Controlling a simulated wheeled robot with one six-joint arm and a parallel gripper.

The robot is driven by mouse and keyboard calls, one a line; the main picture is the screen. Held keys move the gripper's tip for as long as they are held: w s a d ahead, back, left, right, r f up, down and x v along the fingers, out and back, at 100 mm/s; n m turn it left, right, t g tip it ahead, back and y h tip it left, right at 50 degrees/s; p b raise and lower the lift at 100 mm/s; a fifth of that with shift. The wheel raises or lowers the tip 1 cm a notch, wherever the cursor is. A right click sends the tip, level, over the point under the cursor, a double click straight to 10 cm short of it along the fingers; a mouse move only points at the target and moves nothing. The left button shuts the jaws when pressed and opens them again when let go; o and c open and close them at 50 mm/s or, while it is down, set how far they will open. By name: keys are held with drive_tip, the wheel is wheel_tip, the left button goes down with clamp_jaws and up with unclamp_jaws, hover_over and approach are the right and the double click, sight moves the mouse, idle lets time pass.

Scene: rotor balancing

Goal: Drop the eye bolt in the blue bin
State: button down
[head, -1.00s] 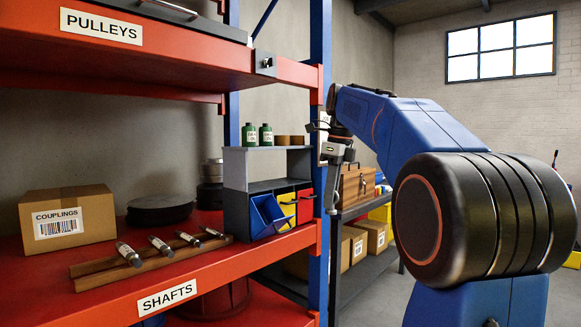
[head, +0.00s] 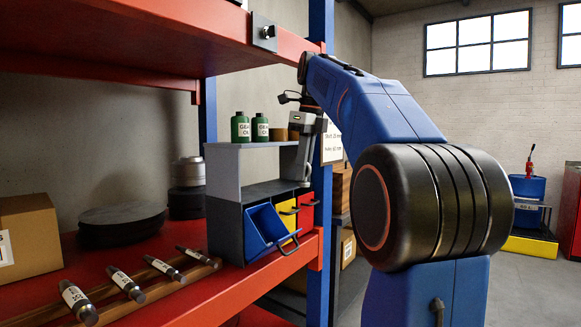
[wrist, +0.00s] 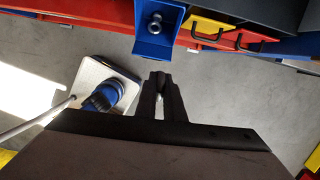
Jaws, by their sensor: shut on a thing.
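The blue bin (head: 268,226) juts out at the front of a grey bin rack on the red shelf, at the left of its row. The wrist view shows it at the top (wrist: 156,47), with a small metal eye-shaped piece (wrist: 155,22) inside. My gripper (head: 304,182) points down in front of the rack, to the right of the blue bin and above bin height. In the wrist view its fingers (wrist: 162,82) are closed on a small piece, taken as the eye bolt (wrist: 161,96). The fingers hide most of it.
A yellow bin (head: 287,216) and a red bin (head: 306,209) sit right of the blue one. Green bottles (head: 240,128) stand on the rack. Labelled shafts (head: 125,283) lie at the left. A blue upright (head: 320,240) stands close right.

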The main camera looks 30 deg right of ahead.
drive_tip(key=shift+w+a+f, duration=0.1)
drive_tip(key=shift+w+f, duration=0.05)
drive_tip(key=shift+w, duration=0.25)
drive_tip(key=w+a+f, duration=0.2)
drive_tip(key=w+f, duration=0.2)
drive_tip(key=w, duration=0.3)
drive_tip(key=shift+a+f, duration=0.3)
drive_tip(key=shift+f, duration=0.05)
